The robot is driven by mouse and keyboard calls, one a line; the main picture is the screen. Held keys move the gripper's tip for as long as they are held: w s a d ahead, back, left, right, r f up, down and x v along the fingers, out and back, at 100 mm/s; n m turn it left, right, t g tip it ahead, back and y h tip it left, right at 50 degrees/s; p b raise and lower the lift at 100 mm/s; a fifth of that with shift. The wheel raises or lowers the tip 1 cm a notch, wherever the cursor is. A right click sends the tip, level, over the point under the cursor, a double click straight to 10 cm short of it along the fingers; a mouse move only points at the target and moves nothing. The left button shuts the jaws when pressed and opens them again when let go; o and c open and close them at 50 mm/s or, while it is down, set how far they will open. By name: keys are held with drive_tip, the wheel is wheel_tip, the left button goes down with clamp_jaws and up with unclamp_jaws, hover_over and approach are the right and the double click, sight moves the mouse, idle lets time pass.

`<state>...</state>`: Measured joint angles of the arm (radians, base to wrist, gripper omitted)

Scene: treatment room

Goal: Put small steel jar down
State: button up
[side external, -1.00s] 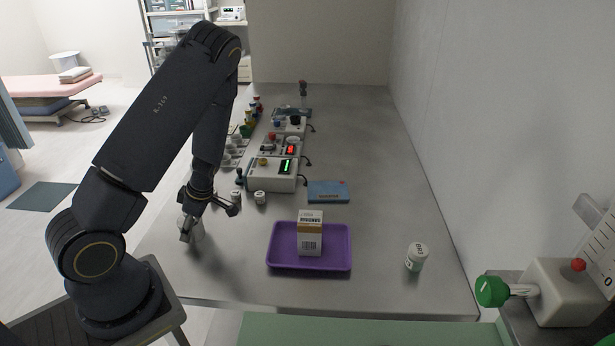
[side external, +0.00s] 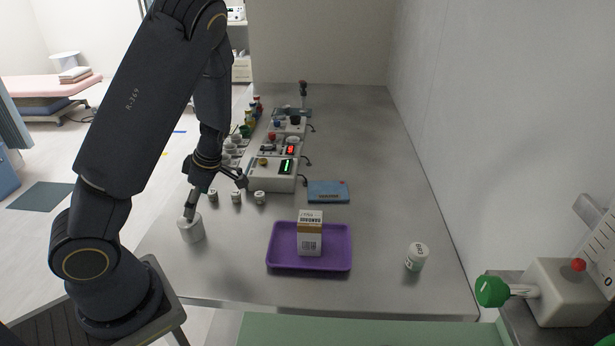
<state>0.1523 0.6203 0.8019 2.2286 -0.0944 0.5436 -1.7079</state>
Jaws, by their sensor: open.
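The small steel jar (side external: 191,231) stands upright on the grey table near its left front edge. My gripper (side external: 216,199) is open just above and behind the jar. One finger reaches down by the jar's rim, and the other points out to the right over the table. I cannot tell whether the near finger still touches the rim. Nothing shows between the fingers.
A purple tray (side external: 284,265) holding an upright carton (side external: 310,236) lies right of the jar. A white labelled jar (side external: 417,257) stands farther right. Several small white pots, a device with a green display (side external: 270,175) and a blue case (side external: 328,191) are behind. Bare table surrounds the jar.

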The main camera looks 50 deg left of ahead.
drive_tip(key=w+d+r+m+t+h, duration=0.3)
drive_tip(key=w+d+r+m+t, duration=0.1)
drive_tip(key=d+r+m, duration=0.9)
drive_tip(key=s+d+r+m+t, duration=0.4)
drive_tip(key=d+r+m, duration=0.5)
drive_tip(key=m, duration=0.5)
drive_tip(key=shift+s+t, duration=0.4)
drive_tip(key=shift+s, duration=0.7)
